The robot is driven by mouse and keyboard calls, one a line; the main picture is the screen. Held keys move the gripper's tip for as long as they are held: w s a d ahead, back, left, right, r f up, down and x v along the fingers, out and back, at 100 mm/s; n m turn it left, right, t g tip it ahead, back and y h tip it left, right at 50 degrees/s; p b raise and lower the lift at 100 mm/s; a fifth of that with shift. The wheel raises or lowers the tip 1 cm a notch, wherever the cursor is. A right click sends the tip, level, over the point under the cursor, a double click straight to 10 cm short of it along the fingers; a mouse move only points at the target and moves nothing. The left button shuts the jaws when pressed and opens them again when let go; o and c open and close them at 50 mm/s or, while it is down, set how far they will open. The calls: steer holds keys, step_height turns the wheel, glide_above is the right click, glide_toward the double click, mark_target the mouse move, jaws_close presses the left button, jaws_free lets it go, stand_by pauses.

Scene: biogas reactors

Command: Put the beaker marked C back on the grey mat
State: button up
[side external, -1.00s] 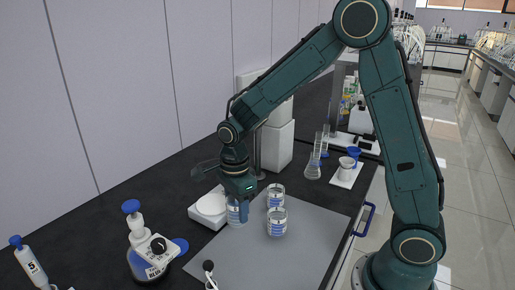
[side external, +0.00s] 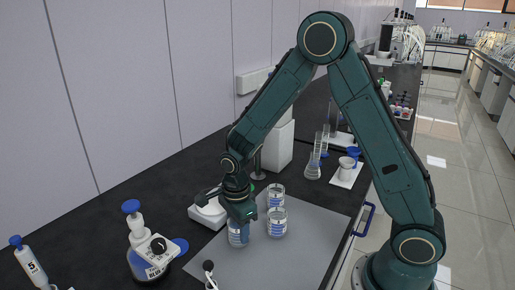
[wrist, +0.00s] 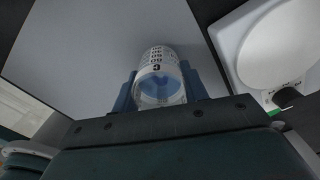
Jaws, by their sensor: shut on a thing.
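The beaker marked C (wrist: 160,62) is clear glass with a white band and bluish contents. My gripper (wrist: 158,88) is shut on it, one blue finger on each side. In the side view my gripper (side external: 238,222) points down and holds the beaker (side external: 239,238) upright over the left part of the grey mat (side external: 300,255). I cannot tell whether its base touches the mat. The mat also shows behind the beaker in the wrist view (wrist: 85,45).
Two similar beakers, one farther back (side external: 276,190) and one nearer (side external: 277,228), stand on the mat just right of the held one. A white balance (side external: 205,216) is at the left. A blue bottle (side external: 143,262) stands front left. The mat's front and right are mostly clear.

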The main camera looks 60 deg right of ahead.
steer(key=shift+f, duration=0.2)
steer(key=o, duration=1.1)
steer(key=shift+o, duration=0.2)
steer(key=shift+r, duration=0.1)
step_height(320, 180, up, 12)
steer(key=shift+r, duration=0.1)
stand_by(0.4)
